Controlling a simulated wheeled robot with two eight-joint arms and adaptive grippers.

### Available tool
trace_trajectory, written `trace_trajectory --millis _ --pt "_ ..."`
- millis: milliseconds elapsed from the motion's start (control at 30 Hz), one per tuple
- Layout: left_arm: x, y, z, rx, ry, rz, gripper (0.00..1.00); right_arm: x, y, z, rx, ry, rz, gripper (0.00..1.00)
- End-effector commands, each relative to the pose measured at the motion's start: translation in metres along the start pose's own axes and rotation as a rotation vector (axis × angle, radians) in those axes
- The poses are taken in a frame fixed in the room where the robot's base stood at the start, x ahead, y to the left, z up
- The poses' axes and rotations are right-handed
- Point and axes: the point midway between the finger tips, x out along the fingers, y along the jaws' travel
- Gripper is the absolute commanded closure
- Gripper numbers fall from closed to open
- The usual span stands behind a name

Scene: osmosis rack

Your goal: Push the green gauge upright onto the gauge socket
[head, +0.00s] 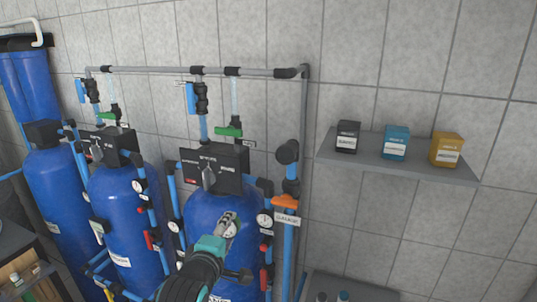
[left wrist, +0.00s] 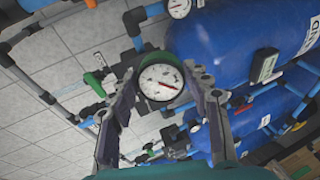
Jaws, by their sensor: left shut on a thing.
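A round gauge (head: 230,230) with a white face sits between the fingers of my left gripper (head: 228,221), in front of the right-hand blue tank. In the left wrist view the gauge (left wrist: 160,82) shows its dial and red needle toward the camera, and my left gripper (left wrist: 160,75) is shut on it. My right gripper is not in view.
Several blue tanks (head: 125,220) with black heads stand along the tiled wall. Another gauge (head: 265,218) is close to the right of my gripper. An orange-handled valve (head: 286,202) is on the pipe farther right. A shelf (head: 368,158) holds three small boxes.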

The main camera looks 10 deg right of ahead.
Motion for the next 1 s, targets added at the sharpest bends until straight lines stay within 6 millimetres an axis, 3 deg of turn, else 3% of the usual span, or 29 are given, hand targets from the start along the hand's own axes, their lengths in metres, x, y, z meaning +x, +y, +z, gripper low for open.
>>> trace_trajectory --millis 33,100,200,333,567,1000 --pt "-0.014 0.036 0.015 0.009 -0.016 0.044 0.77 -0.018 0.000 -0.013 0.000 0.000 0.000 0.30" --pt "-0.029 0.071 0.032 0.014 -0.038 0.106 0.77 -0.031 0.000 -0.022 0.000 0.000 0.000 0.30" --pt "-0.050 0.112 0.054 0.021 -0.082 0.178 0.77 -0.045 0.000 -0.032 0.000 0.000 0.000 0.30" --pt "-0.072 0.148 0.076 0.025 -0.141 0.242 0.77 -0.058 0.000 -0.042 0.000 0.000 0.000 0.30" --pt "-0.087 0.170 0.093 0.028 -0.194 0.286 0.77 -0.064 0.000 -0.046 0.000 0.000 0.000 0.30" --pt "-0.052 0.178 0.100 0.028 -0.193 0.286 0.77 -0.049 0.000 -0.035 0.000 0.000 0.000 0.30"
